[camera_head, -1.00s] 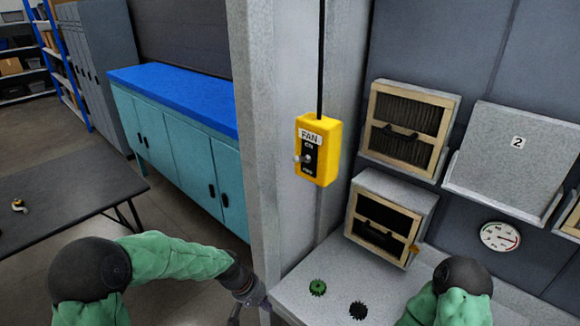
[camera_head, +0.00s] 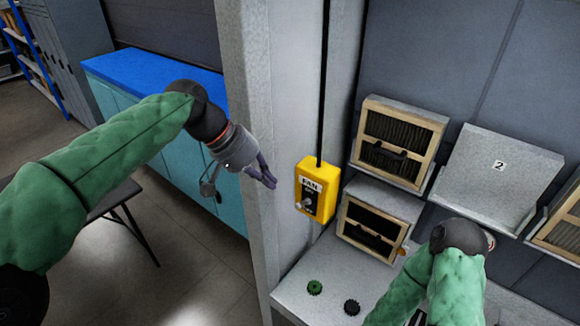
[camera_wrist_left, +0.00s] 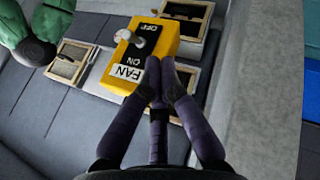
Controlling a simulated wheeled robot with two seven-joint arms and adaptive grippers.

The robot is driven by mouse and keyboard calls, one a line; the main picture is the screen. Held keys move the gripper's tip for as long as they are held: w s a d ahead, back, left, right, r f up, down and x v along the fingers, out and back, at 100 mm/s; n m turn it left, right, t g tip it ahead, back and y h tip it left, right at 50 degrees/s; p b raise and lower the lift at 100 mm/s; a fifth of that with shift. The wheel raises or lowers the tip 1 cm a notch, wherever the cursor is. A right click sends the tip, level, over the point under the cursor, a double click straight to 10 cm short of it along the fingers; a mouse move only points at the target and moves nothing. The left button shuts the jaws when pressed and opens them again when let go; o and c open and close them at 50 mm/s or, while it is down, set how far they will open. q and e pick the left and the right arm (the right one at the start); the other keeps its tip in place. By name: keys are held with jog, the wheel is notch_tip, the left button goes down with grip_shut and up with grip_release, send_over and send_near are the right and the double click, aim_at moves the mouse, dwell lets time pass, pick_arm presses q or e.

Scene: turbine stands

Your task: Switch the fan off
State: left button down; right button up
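The fan switch is a yellow box (camera_head: 328,178) on the grey post, labelled FAN, with a grey lever (camera_head: 303,204) on its front. In the left wrist view the box (camera_wrist_left: 165,41) appears upside down, with the ON and OFF marks and the lever knob (camera_wrist_left: 122,35) visible. I cannot tell for sure which mark the lever is tipped to. My left gripper (camera_head: 270,181) is up and left of the box, apart from it in the head view. Its purple fingertips (camera_wrist_left: 160,68) come together with nothing visible between them. My right gripper does not show.
The grey post (camera_head: 252,110) stands just behind my left gripper. Framed filter boxes (camera_head: 397,142) and a panel marked 2 (camera_head: 492,183) are to the right. A green gear (camera_head: 314,287) and a black gear (camera_head: 352,307) lie on the grey shelf below.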

pick_arm(q)
jog(key=p, duration=0.1)
send_near(302, 204)
notch_tip(302, 204, up, 3)
jog(key=w+a, duration=0.2)
jog(key=a, duration=0.1)
jog(key=shift+s+d+f+m, duration=0.1)
jog(key=shift+s+d+m, duration=0.1)
jog(key=shift+m, duration=0.1)
jog(key=shift+f, duration=0.1)
jog(key=p+x, duration=0.1)
jog(key=x, duration=0.9)
